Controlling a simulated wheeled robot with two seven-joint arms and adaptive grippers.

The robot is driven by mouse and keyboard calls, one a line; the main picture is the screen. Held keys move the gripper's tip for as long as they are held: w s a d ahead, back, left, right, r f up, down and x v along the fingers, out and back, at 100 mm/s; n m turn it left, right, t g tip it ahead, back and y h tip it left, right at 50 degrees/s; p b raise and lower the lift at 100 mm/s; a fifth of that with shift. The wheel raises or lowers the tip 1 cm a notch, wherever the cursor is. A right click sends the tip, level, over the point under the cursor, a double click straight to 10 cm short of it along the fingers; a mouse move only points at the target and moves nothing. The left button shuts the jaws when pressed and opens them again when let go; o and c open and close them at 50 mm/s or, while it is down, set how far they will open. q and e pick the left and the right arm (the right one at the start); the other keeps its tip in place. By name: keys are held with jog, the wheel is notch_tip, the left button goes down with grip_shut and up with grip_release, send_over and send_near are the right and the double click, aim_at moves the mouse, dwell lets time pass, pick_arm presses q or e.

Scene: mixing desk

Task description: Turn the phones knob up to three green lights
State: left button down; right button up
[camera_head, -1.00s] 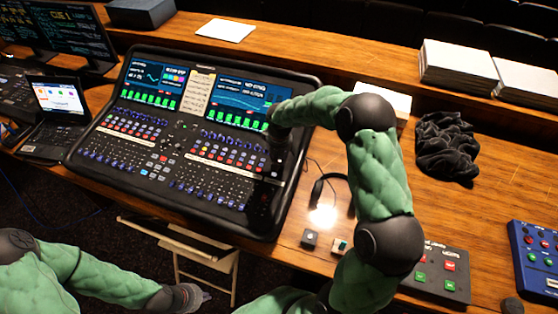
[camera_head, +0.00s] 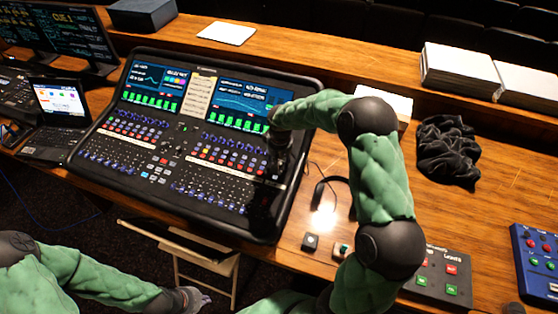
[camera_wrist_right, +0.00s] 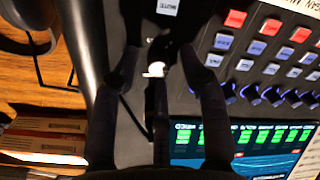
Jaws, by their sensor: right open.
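The mixing desk (camera_head: 190,150) stands at left centre in the head view, with lit screens and rows of knobs and buttons. My right gripper (camera_wrist_right: 160,65) reaches down over the desk's right-hand strip; in the head view it is a dark shape (camera_head: 273,178) against dark panel. In the right wrist view its fingers are open, either side of a small white-topped part (camera_wrist_right: 155,70) that may be the phones knob. I cannot tell whether they touch it. No knob label or green lights beside it are readable. My left gripper (camera_head: 196,298) is low in the head view, away from the desk.
A button marked MUTE (camera_wrist_right: 168,8) lies just beyond the fingertips. Headphones (camera_head: 322,190) lie right of the desk, near a small button box (camera_head: 310,242). A laptop (camera_head: 60,110) stands left; a black cloth (camera_head: 448,150) lies right.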

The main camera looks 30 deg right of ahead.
notch_tip(320, 180, up, 12)
jog(key=s, duration=0.1)
jog(key=shift+a, duration=0.3)
dwell(0.5)
